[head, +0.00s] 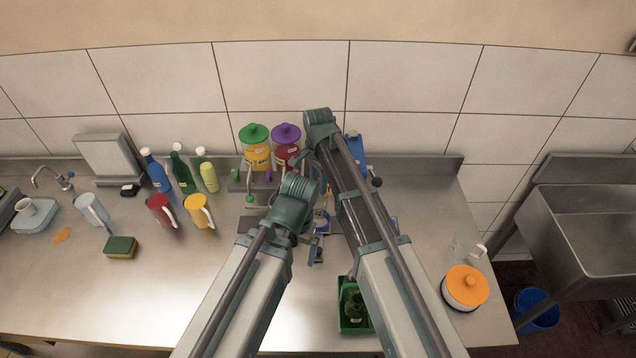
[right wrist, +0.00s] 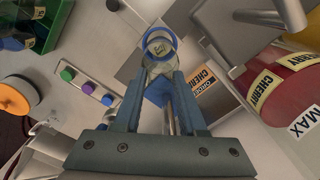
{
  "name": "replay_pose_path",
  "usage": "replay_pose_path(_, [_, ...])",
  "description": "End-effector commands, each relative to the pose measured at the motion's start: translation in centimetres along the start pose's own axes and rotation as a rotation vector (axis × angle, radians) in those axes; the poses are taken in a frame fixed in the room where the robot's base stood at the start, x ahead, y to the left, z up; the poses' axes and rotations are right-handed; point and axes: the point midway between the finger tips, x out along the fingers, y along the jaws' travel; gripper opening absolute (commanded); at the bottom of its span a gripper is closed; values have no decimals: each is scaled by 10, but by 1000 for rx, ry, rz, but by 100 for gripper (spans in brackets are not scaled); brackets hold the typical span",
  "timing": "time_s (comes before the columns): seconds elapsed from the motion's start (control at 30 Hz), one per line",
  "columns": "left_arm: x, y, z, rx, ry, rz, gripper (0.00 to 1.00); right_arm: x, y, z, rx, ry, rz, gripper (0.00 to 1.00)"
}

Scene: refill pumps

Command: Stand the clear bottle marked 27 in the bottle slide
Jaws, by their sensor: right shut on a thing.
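My right gripper (right wrist: 172,82) is shut on a clear bottle (right wrist: 160,62) with a blue rim. The wrist camera looks down its length; a yellow label shows, but I cannot read its number. In the head view the arms mostly hide the bottle. A grey metal piece (right wrist: 135,62) with an orange label (right wrist: 203,82) lies around and below the bottle; I cannot tell whether it is the bottle slide, or whether the bottle touches it. My left gripper (head: 316,250) is near the counter's middle, beside the right arm; its jaws are too small to judge.
A red cherry dispenser (right wrist: 285,85) is close on the right in the wrist view. A strip with coloured knobs (right wrist: 88,88) lies left. In the head view, a green crate (head: 342,323) holds bottles, and an orange-lidded pot (head: 465,286) stands right. Mugs and bottles stand left.

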Motion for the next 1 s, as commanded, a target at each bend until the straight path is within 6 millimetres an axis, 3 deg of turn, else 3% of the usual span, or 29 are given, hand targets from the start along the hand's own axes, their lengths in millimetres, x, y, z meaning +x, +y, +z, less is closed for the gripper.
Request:
replay_pose_path(0.2, [20, 2, -1, 4, 0, -1, 100, 20, 0, 0, 0, 0, 0, 0])
replay_pose_path(1.0, [25, 2, -2, 4, 0, -1, 100, 25, 0, 0, 0, 0, 0, 0])
